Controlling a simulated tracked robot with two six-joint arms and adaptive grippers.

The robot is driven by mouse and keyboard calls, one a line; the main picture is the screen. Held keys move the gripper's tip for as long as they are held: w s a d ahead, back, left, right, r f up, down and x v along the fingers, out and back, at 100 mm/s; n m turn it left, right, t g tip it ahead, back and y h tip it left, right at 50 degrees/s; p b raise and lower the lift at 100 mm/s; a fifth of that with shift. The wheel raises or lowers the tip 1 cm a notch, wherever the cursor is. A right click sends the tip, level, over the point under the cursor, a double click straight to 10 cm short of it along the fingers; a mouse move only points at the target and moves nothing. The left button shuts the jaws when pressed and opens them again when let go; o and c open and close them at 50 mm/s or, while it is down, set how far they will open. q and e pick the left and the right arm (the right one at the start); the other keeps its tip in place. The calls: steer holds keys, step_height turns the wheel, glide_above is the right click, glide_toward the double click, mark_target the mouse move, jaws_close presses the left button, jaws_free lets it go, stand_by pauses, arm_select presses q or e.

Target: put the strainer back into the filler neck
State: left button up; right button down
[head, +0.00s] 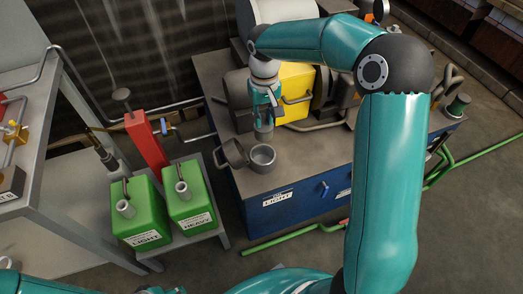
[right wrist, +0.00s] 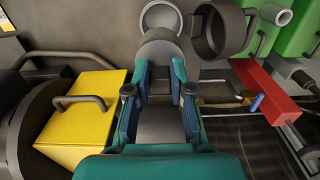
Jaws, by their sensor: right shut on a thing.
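My right gripper (head: 265,108) points down over the blue cabinet's top and is shut on the strainer (head: 264,132), a grey cylinder. The strainer hangs roughly upright below the fingers. In the right wrist view the gripper (right wrist: 160,82) has its two fingers on either side of the strainer (right wrist: 161,53).
A dark open cap (head: 231,153) with a handle stands beside the neck, to its left. A yellow box (head: 297,88) and dark machinery are behind. Two green cans (head: 190,205) stand on a low stand at left, near a red post (head: 147,140). The cabinet's front top (head: 310,160) is bare.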

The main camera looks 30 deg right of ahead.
step_height(320, 180, down, 14)
steer(key=shift+w+a+b, duration=0.1)
steer(key=shift+b, duration=0.75)
steer(key=c, duration=1)
jaws_free()
steer(key=shift+r, duration=0.1)
step_height(320, 180, up, 12)
steer(key=shift+p, duration=0.9)
